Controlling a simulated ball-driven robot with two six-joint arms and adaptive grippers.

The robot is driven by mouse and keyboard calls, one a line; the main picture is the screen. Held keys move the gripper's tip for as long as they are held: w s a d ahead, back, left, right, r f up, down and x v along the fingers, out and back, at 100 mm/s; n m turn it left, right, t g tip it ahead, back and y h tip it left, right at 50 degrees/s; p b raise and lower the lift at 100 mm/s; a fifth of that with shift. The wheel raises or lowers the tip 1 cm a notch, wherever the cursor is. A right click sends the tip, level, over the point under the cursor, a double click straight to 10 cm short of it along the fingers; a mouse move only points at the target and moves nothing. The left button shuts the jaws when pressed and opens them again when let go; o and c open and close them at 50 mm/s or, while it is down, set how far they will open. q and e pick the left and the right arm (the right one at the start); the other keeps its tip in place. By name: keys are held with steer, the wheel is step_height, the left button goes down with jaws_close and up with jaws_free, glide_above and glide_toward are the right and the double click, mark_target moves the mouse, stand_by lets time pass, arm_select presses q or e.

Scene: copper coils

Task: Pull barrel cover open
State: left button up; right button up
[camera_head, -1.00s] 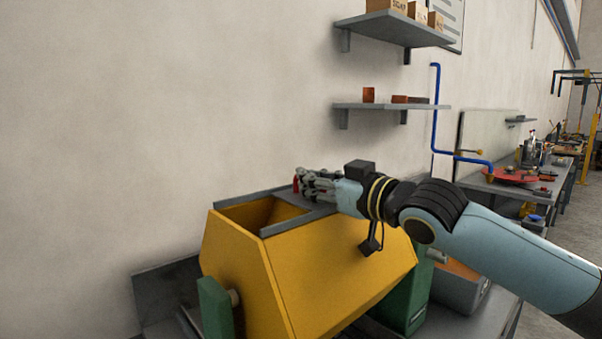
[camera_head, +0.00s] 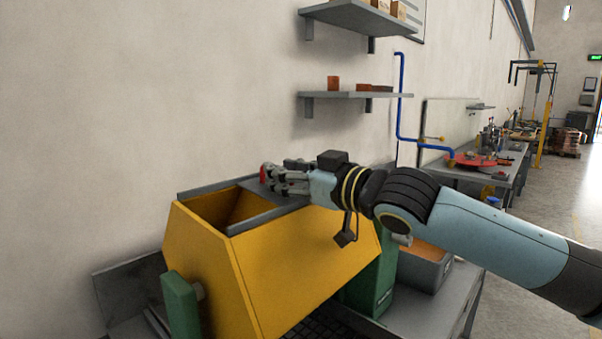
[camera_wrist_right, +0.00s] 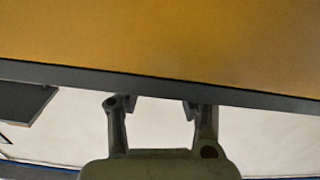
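The yellow barrel (camera_head: 285,270), an angular drum, stands on the bench with its top partly open, showing its dark yellow inside at the left. My right gripper (camera_head: 277,178) reaches in from the right, low over the cover near the far edge. A small red piece (camera_head: 263,173) shows at its fingertips. In the right wrist view its fingers (camera_wrist_right: 160,106) stand apart at a grey edge strip below a yellow surface; their tips are hidden by the strip. My left gripper is not in view.
A green support (camera_head: 181,305) holds the barrel's near left side. Wall shelves (camera_head: 350,94) and a blue pipe (camera_head: 399,105) are behind my right arm.

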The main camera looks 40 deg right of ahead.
steer(key=s, duration=0.4)
steer(key=shift+s+d, duration=0.25)
steer(key=shift+d, duration=0.1)
steer(key=shift+s+r, duration=0.2)
steer(key=shift+s, duration=0.4)
